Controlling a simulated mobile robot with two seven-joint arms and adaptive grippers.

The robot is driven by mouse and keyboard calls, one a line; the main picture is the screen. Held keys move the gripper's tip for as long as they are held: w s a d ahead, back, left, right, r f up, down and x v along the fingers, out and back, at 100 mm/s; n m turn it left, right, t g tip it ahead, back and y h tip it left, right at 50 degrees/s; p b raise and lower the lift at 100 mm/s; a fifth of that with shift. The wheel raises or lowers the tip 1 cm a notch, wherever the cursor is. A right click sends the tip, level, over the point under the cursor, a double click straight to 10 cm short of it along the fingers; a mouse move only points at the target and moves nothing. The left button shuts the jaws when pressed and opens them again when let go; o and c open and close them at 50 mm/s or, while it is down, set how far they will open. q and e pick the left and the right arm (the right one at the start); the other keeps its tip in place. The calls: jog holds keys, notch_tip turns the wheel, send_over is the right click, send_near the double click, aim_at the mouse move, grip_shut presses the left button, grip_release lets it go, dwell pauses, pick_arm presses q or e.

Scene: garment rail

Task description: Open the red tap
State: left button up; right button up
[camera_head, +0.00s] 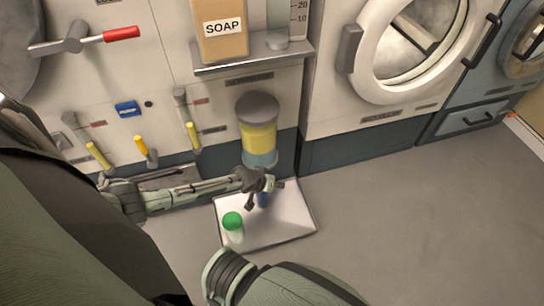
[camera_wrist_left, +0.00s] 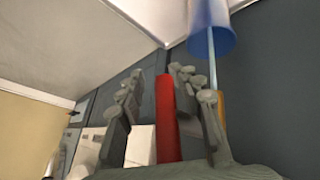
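In the left wrist view a red bar-like handle (camera_wrist_left: 166,118) lies between the fingers of my left gripper (camera_wrist_left: 157,85). The fingers stand apart, with the bar nearer the right one; contact cannot be told. In the head view this gripper (camera_head: 262,192) is low in front of the yellow-banded container (camera_head: 258,138), above the tray (camera_head: 290,210). The red bar is not visible there. A separate red-gripped lever (camera_head: 121,34) is at upper left. My right gripper is out of view.
Yellow-handled levers (camera_head: 193,136) line the panel at left. A soap box (camera_head: 222,30) stands on a shelf (camera_head: 250,61). A washer with a round door (camera_head: 405,45) is at right. The right floor is clear.

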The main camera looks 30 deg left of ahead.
pick_arm(q)
jog(key=shift+s+a, duration=0.1)
jog(key=shift+a, duration=0.05)
jog(key=v, duration=1.2)
dwell(0.3)
